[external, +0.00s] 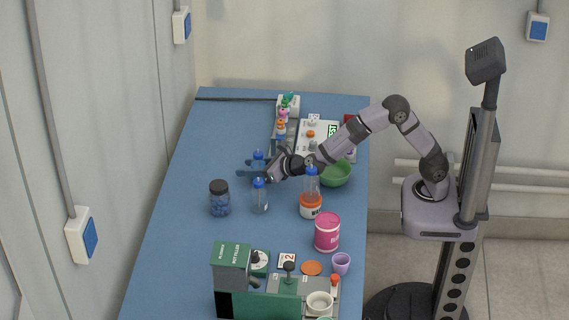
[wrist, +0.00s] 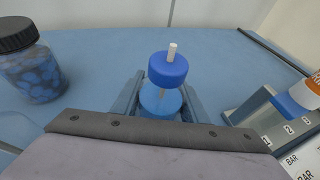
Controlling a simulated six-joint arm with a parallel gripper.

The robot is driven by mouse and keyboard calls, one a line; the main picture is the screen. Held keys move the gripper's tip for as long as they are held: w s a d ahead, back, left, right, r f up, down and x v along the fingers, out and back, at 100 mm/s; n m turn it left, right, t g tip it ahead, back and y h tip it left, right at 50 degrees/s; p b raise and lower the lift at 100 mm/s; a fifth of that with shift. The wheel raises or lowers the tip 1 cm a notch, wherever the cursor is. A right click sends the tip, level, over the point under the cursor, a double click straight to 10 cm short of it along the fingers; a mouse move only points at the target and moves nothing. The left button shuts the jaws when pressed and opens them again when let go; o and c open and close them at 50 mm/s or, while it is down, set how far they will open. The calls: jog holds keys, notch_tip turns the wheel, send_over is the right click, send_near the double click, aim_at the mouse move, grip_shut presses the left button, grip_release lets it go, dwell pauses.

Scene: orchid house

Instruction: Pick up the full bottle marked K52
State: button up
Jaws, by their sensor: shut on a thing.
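My gripper (external: 257,168) is shut on a small clear bottle with a blue cap (external: 258,156). In the wrist view the bottle (wrist: 166,75) stands upright between the two fingers (wrist: 160,100), with a white tip on its cap. Its contents look blue or clear against the blue table, and I cannot tell how full it is. No K52 mark is readable. I cannot tell whether it touches the table. A second blue-capped bottle (external: 260,196) stands just in front of my gripper. A third blue-capped bottle (external: 312,186) stands by an orange and white jar.
A dark-lidded jar of blue pieces (external: 220,199) stands to the left; it also shows in the wrist view (wrist: 32,68). The orange and white jar (external: 311,207), a green bowl (external: 337,175) and a pink tin (external: 327,232) are to the right. The table's far left is clear.

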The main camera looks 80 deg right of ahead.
jog(key=shift+r, duration=0.1)
notch_tip(320, 180, up, 10)
jog(key=p, duration=0.2)
jog(key=shift+p, duration=0.35)
jog(key=shift+a, duration=0.1)
